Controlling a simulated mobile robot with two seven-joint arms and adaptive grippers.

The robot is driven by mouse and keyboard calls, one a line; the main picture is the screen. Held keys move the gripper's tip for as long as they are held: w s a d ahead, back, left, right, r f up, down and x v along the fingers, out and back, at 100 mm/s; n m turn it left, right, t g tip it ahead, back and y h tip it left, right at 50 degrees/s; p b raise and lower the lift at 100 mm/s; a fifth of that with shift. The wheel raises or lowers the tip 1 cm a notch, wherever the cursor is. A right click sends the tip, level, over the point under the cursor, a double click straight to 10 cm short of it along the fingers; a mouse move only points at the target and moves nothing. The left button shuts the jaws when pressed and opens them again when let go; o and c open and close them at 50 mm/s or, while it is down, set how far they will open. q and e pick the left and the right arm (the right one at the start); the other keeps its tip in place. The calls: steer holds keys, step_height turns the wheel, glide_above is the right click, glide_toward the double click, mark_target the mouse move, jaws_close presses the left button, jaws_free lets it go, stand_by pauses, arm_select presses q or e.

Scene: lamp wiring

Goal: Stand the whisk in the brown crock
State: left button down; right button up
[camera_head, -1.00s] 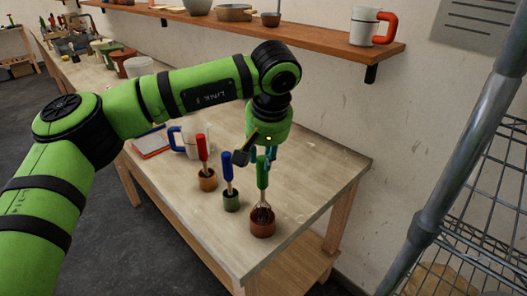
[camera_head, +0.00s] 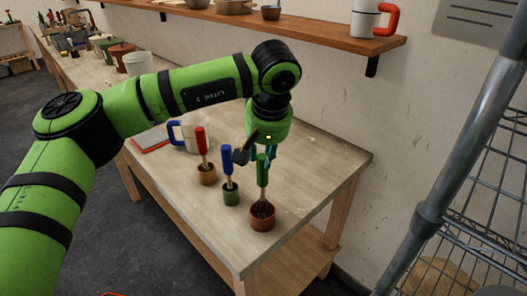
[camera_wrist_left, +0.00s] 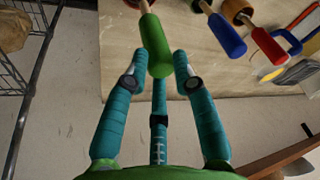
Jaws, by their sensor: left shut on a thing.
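The whisk has a green handle (camera_head: 262,170) and wire loops (camera_head: 262,208) at its lower end. It stands nearly upright, with its wires down in the mouth of the reddish-brown crock (camera_head: 262,222) near the table's front corner. The crock wall hides the wire tips, so I cannot tell if they touch the bottom. My left gripper (camera_head: 264,153) is above the crock, its teal fingers shut on the top of the green handle. In the left wrist view the fingers (camera_wrist_left: 157,80) flank the handle (camera_wrist_left: 155,45). My right gripper is not in view.
Left of the crock stand a green pot (camera_head: 231,198) with a blue-handled tool and a brown pot (camera_head: 207,176) with a red-handled tool. A white mug (camera_head: 195,138) with a blue handle is behind them. A wall shelf (camera_head: 340,37) is above; a wire rack (camera_head: 465,200) stands right.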

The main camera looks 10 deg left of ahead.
arm_select(q)
steer(key=shift+f, duration=0.4)
steer(key=c, duration=0.9)
jaws_free()
steer(key=shift+c, duration=0.2)
steer(key=shift+r, duration=0.1)
